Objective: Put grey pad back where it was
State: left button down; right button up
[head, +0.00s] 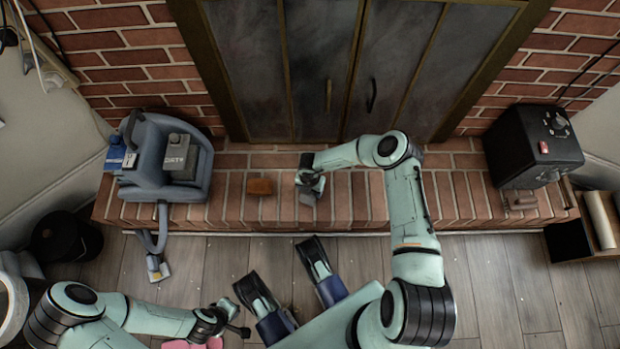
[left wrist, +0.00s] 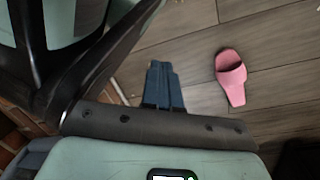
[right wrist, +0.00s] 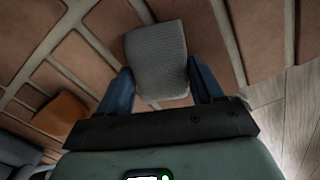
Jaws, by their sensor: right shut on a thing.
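The grey pad (right wrist: 157,60) is a ribbed grey block between the two blue fingers of my right gripper (right wrist: 162,88) in the right wrist view. The gripper is shut on its sides. I cannot tell whether the pad touches the bricks. My left gripper (head: 240,330) is low at the left in the head view, over the wood floor. In the left wrist view its blue fingers (left wrist: 163,86) are together with nothing between them.
An orange-brown block (head: 261,187) lies on the hearth (head: 352,215) left of my right gripper. A blue-grey vacuum cleaner (head: 165,165) stands at the hearth's left, a black box (head: 530,147) at its right. Dark fireplace doors (head: 350,70) are behind. A pink slipper (left wrist: 231,76) lies on the floor.

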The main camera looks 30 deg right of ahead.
jog(key=shift+f, duration=0.15)
jog(key=o, duration=0.9)
jog(key=shift+o, duration=0.2)
